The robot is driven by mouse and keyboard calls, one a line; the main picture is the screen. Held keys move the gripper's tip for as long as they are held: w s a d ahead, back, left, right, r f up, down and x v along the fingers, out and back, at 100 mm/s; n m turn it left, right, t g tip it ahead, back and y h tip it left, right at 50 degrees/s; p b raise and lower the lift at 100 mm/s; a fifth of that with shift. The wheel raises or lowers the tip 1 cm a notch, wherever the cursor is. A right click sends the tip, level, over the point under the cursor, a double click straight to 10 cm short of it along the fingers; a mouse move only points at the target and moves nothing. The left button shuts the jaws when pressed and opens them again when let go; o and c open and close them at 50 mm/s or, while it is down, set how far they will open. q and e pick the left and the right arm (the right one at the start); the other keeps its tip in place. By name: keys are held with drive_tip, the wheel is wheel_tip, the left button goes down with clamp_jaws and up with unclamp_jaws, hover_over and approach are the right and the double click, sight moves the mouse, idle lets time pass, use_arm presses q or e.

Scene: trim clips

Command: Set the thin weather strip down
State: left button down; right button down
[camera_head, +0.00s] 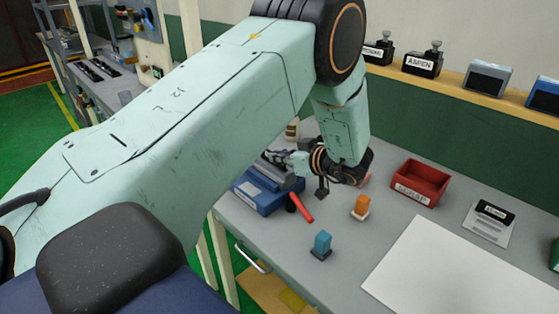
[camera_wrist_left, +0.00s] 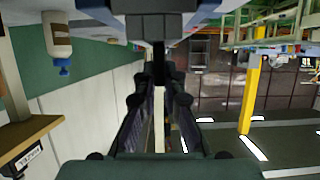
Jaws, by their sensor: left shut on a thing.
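My left gripper (camera_head: 276,156) reaches over the blue fixture (camera_head: 252,198) with the grey top and red handle. It points left and is small and partly covered by my arm in the head view. In the left wrist view, the gripper (camera_wrist_left: 159,88) has its fingers drawn together at the tips. A thin dark piece (camera_wrist_left: 158,62) shows at the fingertips and seems to be the weather strip held there. Its ends and full length cannot be made out. I cannot tell whether it touches the fixture. My right gripper is out of view.
A white sheet (camera_head: 455,270) lies at the right.

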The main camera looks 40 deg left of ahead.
use_arm(q)
drive_tip(key=shift+f, duration=0.4)
drive_tip(key=shift+w+d+f, duration=0.1)
drive_tip(key=shift+w+f, duration=0.1)
drive_tip(key=shift+s+f, duration=0.15)
drive_tip(key=shift+f, duration=0.05)
drive_tip(key=c, duration=1.5)
unclamp_jaws()
drive_tip(key=shift+o, duration=0.2)
